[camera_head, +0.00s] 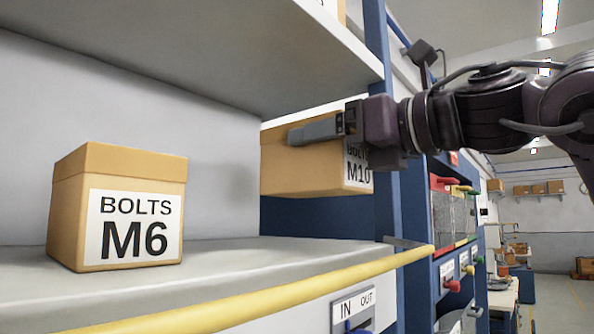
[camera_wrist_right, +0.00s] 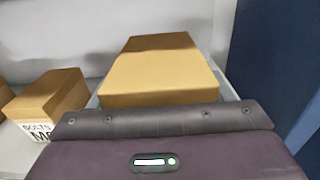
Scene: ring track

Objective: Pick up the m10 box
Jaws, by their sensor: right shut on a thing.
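The M10 box (camera_head: 312,168) is a tan carton with a white "BOLTS M10" label, at the right end of the shelf bay in the head view. My right gripper (camera_head: 300,133) comes in from the right and is shut on it near its top; the gripper covers part of the label. A blue panel shows below the box, and its underside appears clear of the shelf board. In the right wrist view the box (camera_wrist_right: 160,78) lies straight ahead of the gripper body, and the fingertips are hidden. My left gripper is not in view.
The M6 box (camera_head: 118,207) stands on the shelf board (camera_head: 225,262) to the left. A yellow bar (camera_head: 290,287) runs along the shelf's front edge. An upper shelf (camera_head: 200,50) hangs above, and a blue post (camera_head: 384,190) stands close by the M10 box.

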